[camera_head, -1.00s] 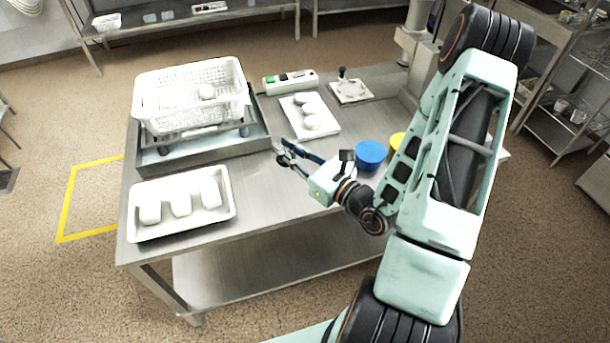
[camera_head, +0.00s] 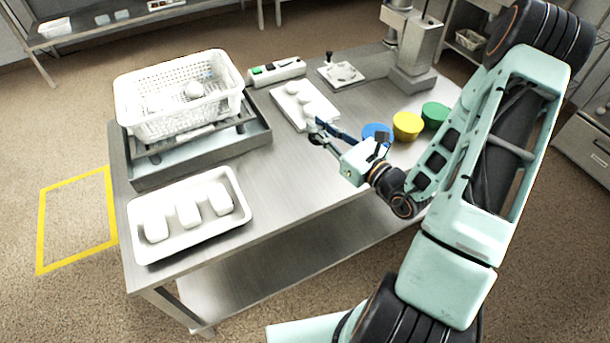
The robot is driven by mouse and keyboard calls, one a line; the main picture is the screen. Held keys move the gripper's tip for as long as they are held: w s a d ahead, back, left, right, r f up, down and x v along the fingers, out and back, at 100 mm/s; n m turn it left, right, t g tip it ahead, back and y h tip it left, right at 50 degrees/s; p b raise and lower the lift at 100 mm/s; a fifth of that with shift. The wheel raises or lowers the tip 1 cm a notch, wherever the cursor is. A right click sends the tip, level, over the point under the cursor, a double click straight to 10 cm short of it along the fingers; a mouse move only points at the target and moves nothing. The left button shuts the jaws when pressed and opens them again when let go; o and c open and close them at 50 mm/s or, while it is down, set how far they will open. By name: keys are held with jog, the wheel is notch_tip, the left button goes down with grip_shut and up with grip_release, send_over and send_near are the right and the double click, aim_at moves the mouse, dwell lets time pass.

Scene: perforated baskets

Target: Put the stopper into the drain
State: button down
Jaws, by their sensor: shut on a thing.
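My gripper (camera_head: 317,133) is above the steel table, just in front of the white board in the picture. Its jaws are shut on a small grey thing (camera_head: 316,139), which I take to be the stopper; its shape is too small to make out. I cannot pick out the drain opening. A shallow grey steel basin (camera_head: 190,165) is at the left of the table, with a white perforated basket (camera_head: 180,118) on a rack over it. The basket and rack hide much of the basin floor.
A white tray (camera_head: 240,226) with several white pieces lies at front left. A white board (camera_head: 285,100) with white rounded pieces is behind my gripper. Blue (camera_head: 377,130), yellow (camera_head: 407,126) and green (camera_head: 435,114) round things stand to the right. A switch box (camera_head: 276,71) is at the back.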

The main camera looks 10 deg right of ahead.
jog(key=w+d+f+n+g+y+b, duration=0.1)
jog(key=w+d+f+b, duration=0.25)
jog(key=w+b, duration=0.45)
jog(key=w+d+f+n+g+y+b, duration=0.1)
jog(key=w+d+f+b, duration=0.3)
jog(key=b, duration=0.7)
jog(key=s+a+f+b, duration=0.1)
jog(key=s+a+f, duration=0.1)
jog(key=s+f, duration=0.1)
jog(key=s+a+f+b, duration=0.1)
jog(key=s+a+f, duration=0.2)
jog(key=s+a+f+b, duration=0.1)
jog(key=s+a+f, duration=0.1)
jog(key=s+f, duration=0.1)
jog(key=shift+s+a, duration=0.4)
jog(key=shift+s, duration=0.05)
jog(key=f, duration=0.1)
jog(key=f+b, duration=0.1)
jog(key=f, duration=0.2)
jog(key=shift+s+a+b, duration=0.25)
jog(key=shift+s+b, duration=0.05)
jog(key=shift+s, duration=0.05)
jog(key=c, duration=2.3)
grip_release()
jog(key=shift+f, duration=0.1)
jog(key=o, duration=0.4)
